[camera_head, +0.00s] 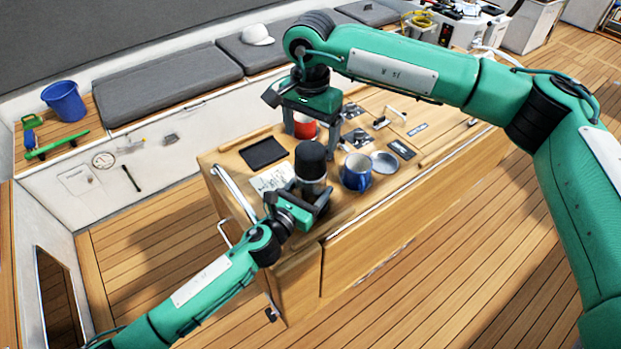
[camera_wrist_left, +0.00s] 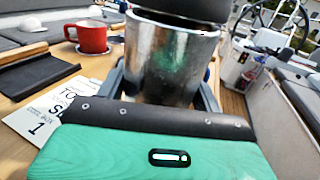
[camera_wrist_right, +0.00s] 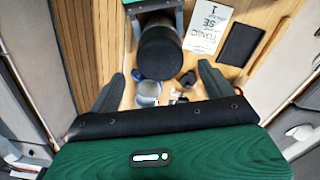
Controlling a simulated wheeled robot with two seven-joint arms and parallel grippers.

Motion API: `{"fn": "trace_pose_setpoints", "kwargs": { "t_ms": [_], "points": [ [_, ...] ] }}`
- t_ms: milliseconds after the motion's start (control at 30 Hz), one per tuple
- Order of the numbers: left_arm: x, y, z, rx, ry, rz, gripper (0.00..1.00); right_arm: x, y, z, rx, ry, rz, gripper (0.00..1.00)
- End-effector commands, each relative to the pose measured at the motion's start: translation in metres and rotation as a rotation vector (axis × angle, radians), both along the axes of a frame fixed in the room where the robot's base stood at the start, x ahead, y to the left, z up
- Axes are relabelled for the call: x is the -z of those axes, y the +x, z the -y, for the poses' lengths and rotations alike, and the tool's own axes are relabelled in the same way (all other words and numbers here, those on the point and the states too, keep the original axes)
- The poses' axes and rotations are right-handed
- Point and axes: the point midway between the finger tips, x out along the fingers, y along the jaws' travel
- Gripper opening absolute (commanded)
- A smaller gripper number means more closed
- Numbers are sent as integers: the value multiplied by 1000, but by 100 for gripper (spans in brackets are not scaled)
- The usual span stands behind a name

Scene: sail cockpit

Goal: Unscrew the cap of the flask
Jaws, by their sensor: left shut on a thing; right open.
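The flask (camera_head: 312,187) has a silver metal body and a black cap (camera_head: 310,158), and stands upright on the wooden cockpit table. The cap sits on top of the body. My left gripper (camera_head: 306,198) is shut around the silver body (camera_wrist_left: 165,62), below the cap (camera_wrist_left: 190,8). My right gripper (camera_head: 304,124) is open and empty, apart from the flask and behind it in the head view. The right wrist view shows the black cap (camera_wrist_right: 160,52) beyond the open fingers (camera_wrist_right: 161,84), between their directions.
A blue mug (camera_head: 356,176) and a grey dish (camera_head: 384,162) stand right of the flask. A red mug (camera_wrist_left: 92,38) is behind it, partly hidden by my right gripper in the head view. A black pad (camera_head: 263,153) and a printed sheet (camera_head: 273,179) lie left.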

Motion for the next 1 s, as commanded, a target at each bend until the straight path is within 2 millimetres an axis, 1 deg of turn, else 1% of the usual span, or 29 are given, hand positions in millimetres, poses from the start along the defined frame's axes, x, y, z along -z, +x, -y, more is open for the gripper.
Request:
{"fn": "trace_pose_setpoints", "kwargs": {
  "t_ms": [133, 267, 1000],
  "points": [
    [0, 0, 0, 0, 0, 0, 4, 0, 0, 0, 102, -1, 1, 83],
    [0, 0, 0, 0, 1, -1, 4, 0, 0, -1, 278, 0, 0, 83],
    [1, 0, 0, 0, 1, -1, 3, 0, -1, -1, 1460, -1, 2, 83]
  ]
}}
